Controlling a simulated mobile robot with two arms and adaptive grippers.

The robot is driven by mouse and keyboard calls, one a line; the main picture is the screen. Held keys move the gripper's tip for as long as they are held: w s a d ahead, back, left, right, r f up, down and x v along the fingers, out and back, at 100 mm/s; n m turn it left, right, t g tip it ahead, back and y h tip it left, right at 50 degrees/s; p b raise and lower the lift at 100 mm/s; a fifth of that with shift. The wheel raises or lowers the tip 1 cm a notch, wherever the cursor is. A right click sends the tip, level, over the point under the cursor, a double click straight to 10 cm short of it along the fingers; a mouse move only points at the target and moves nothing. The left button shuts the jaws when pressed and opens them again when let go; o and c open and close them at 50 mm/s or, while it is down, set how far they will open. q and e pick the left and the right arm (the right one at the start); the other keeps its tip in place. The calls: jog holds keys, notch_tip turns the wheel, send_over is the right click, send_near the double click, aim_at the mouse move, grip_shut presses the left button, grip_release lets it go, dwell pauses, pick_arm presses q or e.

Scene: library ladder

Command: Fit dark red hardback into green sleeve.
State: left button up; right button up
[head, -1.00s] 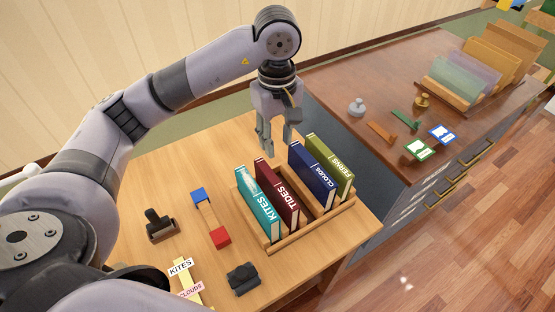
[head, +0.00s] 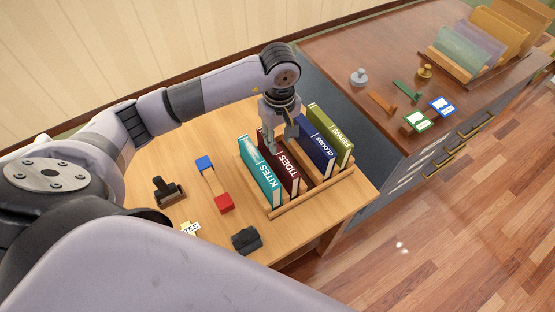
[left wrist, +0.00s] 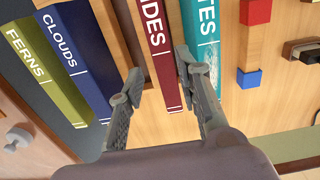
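The dark red hardback (head: 276,162), lettered TIDES, stands in a wooden rack (head: 318,193) between a teal KITES book (head: 260,172) and a navy CLOUDS book (head: 317,146). My left gripper (head: 281,143) is at the dark red book's far end. In the left wrist view the dark red book (left wrist: 158,45) lies between the spread fingers of that gripper (left wrist: 160,70), and one finger is close to the teal book. A gap between book and finger shows on the navy side. A pale green upright panel (head: 460,52) stands in the sorter; I cannot tell whether it is the green sleeve. My right gripper is out of view.
An olive FERNS book (head: 330,133) stands at the rack's right end. A red block (head: 224,203), a blue block (head: 205,163) and dark stamp-like items (head: 168,191) lie left of the rack. The dark cabinet top (head: 385,55) carries small tools and cards.

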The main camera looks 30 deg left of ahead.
aim_at(277, 163)
pick_arm(q)
jog(key=f, duration=0.1)
jog(key=f+p, duration=0.1)
jog(key=f, duration=0.1)
jog(key=f+p, duration=0.1)
jog(key=shift+s+a+f, duration=0.1)
jog(key=shift+a+f, duration=0.05)
jog(key=shift+a, duration=0.1)
jog(key=shift+f+p, duration=0.3)
jog(key=shift+f, duration=0.1)
jog(key=shift+c, duration=0.9)
grip_shut()
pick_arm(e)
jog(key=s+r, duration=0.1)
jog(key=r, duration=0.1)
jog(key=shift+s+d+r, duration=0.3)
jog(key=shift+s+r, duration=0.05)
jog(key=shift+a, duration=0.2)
